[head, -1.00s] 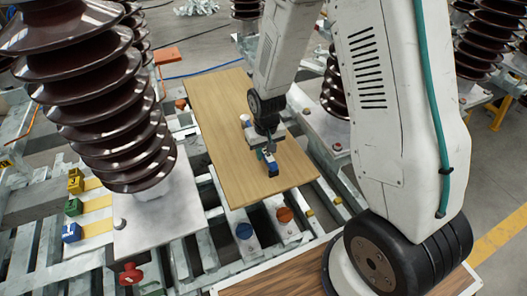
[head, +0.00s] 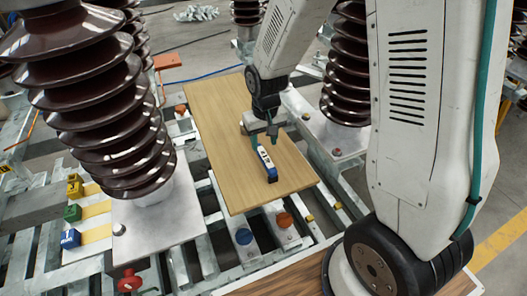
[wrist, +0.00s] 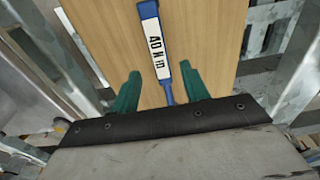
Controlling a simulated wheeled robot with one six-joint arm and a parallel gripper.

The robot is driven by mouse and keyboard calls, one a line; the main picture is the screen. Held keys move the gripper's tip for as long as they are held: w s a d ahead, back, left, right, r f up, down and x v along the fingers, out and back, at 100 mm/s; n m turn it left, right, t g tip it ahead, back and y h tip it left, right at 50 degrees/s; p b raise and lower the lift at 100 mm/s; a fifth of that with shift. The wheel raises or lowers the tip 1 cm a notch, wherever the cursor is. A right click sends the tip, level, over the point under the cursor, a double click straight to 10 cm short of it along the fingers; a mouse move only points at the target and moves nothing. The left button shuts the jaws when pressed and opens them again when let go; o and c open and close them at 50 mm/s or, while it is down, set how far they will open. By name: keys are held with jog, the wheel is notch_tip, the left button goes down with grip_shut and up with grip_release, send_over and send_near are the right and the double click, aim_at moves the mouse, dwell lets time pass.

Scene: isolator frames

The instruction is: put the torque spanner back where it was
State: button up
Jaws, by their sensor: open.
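The torque spanner (head: 264,160) lies on the wooden board, its blue and white handle pointing toward the near edge. In the wrist view the spanner (wrist: 152,40) shows a blue handle with a white "40 N m" label and a thin blue shaft. My gripper (head: 263,141) is open over the far part of the spanner. In the wrist view the green fingers of my gripper (wrist: 160,74) stand apart, one on each side of the spanner, with gaps. The spanner's head is hidden under my gripper.
The wooden board (head: 215,130) rests on a grey metal frame and is otherwise bare. Brown ribbed insulators (head: 95,90) stand left and right. Yellow, green and blue blocks (head: 72,212) are at left.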

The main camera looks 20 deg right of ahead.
jog(key=s+d+r, duration=0.1)
jog(key=s+r, duration=0.5)
jog(key=r, duration=0.3)
jog(key=s+d+r, duration=0.1)
jog(key=s+r, duration=0.4)
jog(key=r, duration=0.4)
jog(key=s+r, duration=0.2)
jog(key=s, duration=0.4)
jog(key=s+d+r, duration=0.1)
jog(key=s+r, duration=0.2)
jog(key=s, duration=0.4)
jog(key=shift+s+r+t, duration=0.2)
jog(key=shift+r+t, duration=0.15)
jog(key=shift+t, duration=0.05)
